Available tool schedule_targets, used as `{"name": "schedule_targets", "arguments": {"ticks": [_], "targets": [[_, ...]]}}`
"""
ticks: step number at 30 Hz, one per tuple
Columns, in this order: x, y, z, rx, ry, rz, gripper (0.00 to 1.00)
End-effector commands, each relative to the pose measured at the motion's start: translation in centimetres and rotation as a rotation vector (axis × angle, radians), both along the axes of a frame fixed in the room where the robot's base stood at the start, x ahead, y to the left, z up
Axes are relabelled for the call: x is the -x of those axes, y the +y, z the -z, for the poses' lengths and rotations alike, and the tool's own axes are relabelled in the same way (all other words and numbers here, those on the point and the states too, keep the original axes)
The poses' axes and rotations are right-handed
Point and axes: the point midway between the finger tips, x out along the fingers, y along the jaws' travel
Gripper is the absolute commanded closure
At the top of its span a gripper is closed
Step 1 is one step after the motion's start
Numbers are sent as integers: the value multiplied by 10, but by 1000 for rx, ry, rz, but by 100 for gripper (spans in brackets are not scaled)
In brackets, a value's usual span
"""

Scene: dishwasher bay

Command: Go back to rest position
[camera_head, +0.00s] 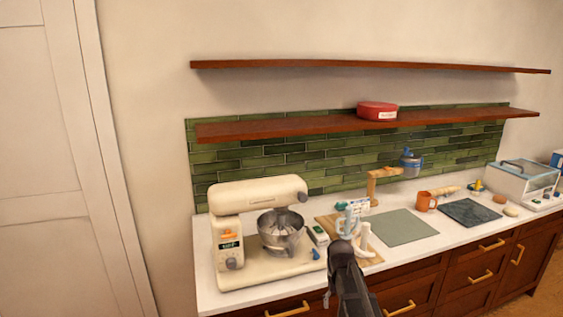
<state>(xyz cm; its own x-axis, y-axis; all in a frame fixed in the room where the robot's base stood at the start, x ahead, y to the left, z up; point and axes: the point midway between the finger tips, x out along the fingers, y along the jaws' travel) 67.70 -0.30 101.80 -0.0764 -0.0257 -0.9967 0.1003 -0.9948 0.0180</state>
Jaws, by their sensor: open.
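My dark gripper (342,252) shows at the bottom centre, in front of the counter's front edge. It is open, and I see nothing held in it. Its fingertips are small and hard to make out against the items behind. Just beyond it, a wooden board (372,261) bears white and pale blue items (347,224). I cannot tell whether the gripper touches any of them.
A cream stand mixer (228,200) with a metal bowl stands left on the white counter (207,290). Right are a grey-green mat (400,227), an orange mug (426,200) and a dark slab (469,212). Two wooden shelves (270,130) hang above, the lower bearing a red tin (377,109).

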Motion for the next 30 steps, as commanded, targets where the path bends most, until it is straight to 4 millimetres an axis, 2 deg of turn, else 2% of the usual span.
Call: {"name": "schedule_targets", "arguments": {"ticks": [1, 6, 9, 12, 17, 30], "targets": [[30, 0, 9, -3, -9, 13, 20], [88, 1, 22, -11, -42, 54, 20], [113, 2, 27, -15, -58, 75, 20], [130, 2, 30, -18, -69, 88, 20], [141, 2, 32, -20, -77, 100, 20], [140, 3, 32, -21, -77, 100, 20]]}}
